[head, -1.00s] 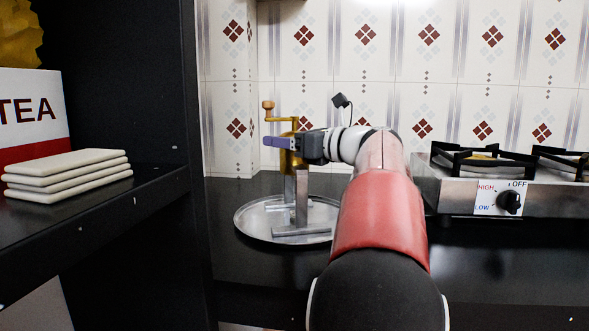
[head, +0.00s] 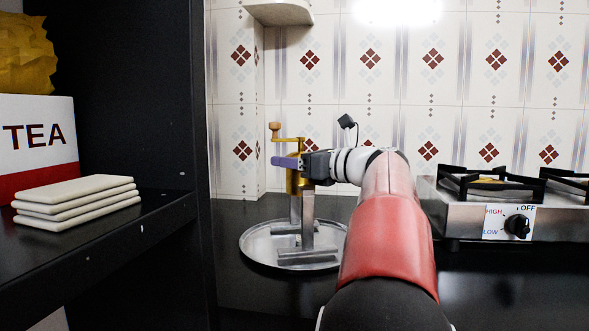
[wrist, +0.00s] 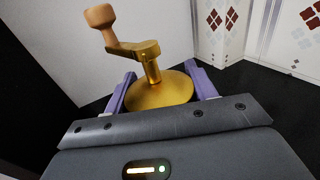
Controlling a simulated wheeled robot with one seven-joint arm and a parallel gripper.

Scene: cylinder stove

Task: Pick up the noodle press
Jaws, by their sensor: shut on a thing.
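The noodle press (head: 307,225) has a golden cylinder, a crank with a wooden knob, and grey metal legs and feet. It stands upright over the round metal tray (head: 262,262), with its feet at the tray's surface; I cannot tell whether they touch it. My gripper (head: 288,163) reaches in from the right and is shut on the golden upper part. In the wrist view, the purple fingers of my gripper (wrist: 160,82) lie on both sides of the press's golden top (wrist: 160,97). The crank rises above them. The lower press is hidden there.
A gas stove (head: 470,205) stands at the right on the black counter. A dark shelf at the left holds a stack of pale slabs (head: 75,203) and a TEA box (head: 38,140). The tiled wall (head: 370,90) is close behind the press. A pale ledge (head: 280,13) is above.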

